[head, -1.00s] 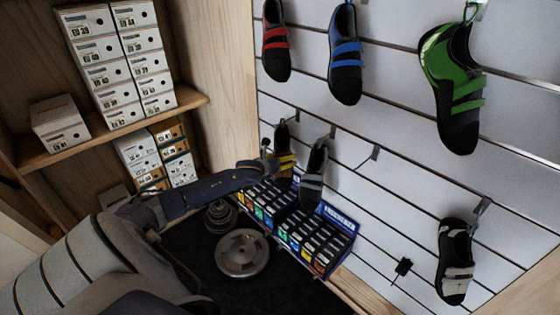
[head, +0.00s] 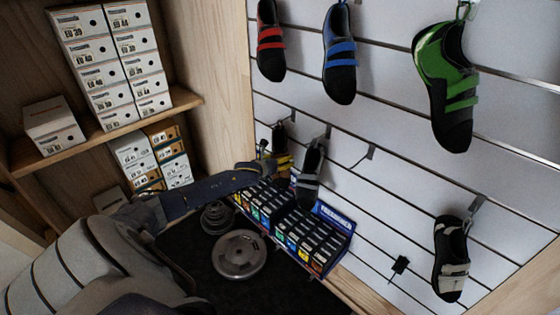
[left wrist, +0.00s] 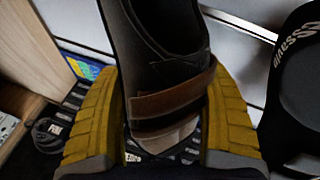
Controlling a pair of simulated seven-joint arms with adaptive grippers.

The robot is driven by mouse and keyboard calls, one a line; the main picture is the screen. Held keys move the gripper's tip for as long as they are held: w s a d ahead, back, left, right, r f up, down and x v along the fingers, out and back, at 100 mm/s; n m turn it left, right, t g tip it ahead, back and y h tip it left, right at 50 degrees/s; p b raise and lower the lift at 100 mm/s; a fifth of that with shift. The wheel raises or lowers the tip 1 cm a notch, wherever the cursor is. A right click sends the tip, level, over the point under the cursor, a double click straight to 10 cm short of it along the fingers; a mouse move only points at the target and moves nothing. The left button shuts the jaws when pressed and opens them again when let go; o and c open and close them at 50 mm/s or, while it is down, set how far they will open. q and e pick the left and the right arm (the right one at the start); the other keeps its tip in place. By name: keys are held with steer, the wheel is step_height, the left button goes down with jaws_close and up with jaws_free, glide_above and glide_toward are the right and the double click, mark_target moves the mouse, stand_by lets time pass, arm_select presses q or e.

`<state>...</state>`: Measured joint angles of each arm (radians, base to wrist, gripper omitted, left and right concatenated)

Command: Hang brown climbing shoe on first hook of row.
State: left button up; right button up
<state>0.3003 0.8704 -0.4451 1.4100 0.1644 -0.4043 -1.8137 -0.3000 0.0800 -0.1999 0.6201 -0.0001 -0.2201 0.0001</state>
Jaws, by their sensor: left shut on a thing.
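The brown climbing shoe (left wrist: 165,60) fills the middle of the left wrist view, with a brown strap across it. The yellow fingers of my left gripper (left wrist: 165,112) are shut on it from both sides. In the head view my left gripper (head: 282,162) is at the left end of the lower hook row, against the slatted wall (head: 400,115). The dark upper part of the brown shoe (head: 279,135) shows upright above the fingers. The first hook is hidden or too small to make out, so I cannot tell whether the shoe's loop is on it. My right gripper is not in view.
A grey-strapped shoe (head: 309,175) hangs just right of my left gripper. An empty hook (head: 366,154) follows, then a black-and-white shoe (head: 451,258). Red (head: 270,42), blue (head: 340,55) and green (head: 447,85) shoes hang above. A box display (head: 320,240) stands below.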

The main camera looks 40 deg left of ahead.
arm_select(q)
steer(key=o, duration=1.5)
